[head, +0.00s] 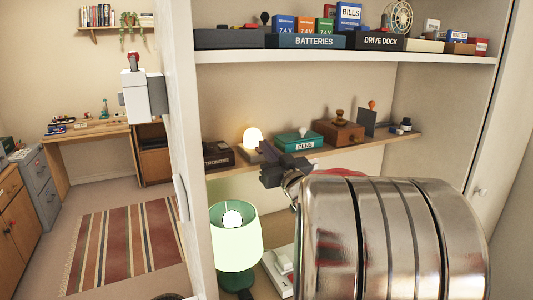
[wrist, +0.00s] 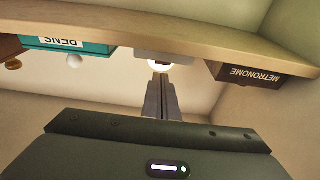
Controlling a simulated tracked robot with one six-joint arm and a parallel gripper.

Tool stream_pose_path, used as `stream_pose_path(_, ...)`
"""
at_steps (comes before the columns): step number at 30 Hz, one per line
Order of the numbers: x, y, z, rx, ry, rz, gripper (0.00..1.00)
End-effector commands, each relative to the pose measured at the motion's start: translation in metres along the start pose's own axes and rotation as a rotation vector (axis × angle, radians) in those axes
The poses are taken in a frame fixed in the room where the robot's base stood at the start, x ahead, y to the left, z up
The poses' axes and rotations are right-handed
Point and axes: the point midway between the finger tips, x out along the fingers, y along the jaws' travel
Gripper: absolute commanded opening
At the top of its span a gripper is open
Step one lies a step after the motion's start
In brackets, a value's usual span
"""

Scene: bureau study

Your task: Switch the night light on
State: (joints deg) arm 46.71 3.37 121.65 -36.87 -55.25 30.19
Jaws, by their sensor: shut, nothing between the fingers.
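The night light (head: 253,137) is a small rounded dome on a low base, on the middle shelf between the metronome box and the pens box. Its dome glows warm white. In the upside-down wrist view its base (wrist: 165,55) sits at the shelf edge and the bright dome (wrist: 158,66) shows just past my fingertips. My gripper (head: 266,150) is shut and empty, its fingers pointing at the night light from the front. The fingers (wrist: 160,77) partly cover the dome in the wrist view. I cannot tell whether they touch it. No switch is clearly visible.
The metronome box (head: 218,156) stands left of the night light and the teal pens box (head: 290,146) right. A green lamp (head: 235,240) stands below. The upper shelf (head: 350,74) runs overhead.

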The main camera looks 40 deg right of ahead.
Motion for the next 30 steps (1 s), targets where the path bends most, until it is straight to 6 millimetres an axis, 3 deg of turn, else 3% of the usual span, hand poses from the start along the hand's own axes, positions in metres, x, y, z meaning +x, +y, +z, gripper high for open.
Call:
stream_pose_path(6, 0.003, -0.002, -0.027, -0.002, 0.005, -0.002, 0.0)
stream_pose_path(24, -0.08, -0.002, -0.004, -0.001, 0.002, -0.002, 0.0)
stream_pose_path(30, -0.093, -0.002, 0.0, 0.0, 0.002, -0.005, 0.0)
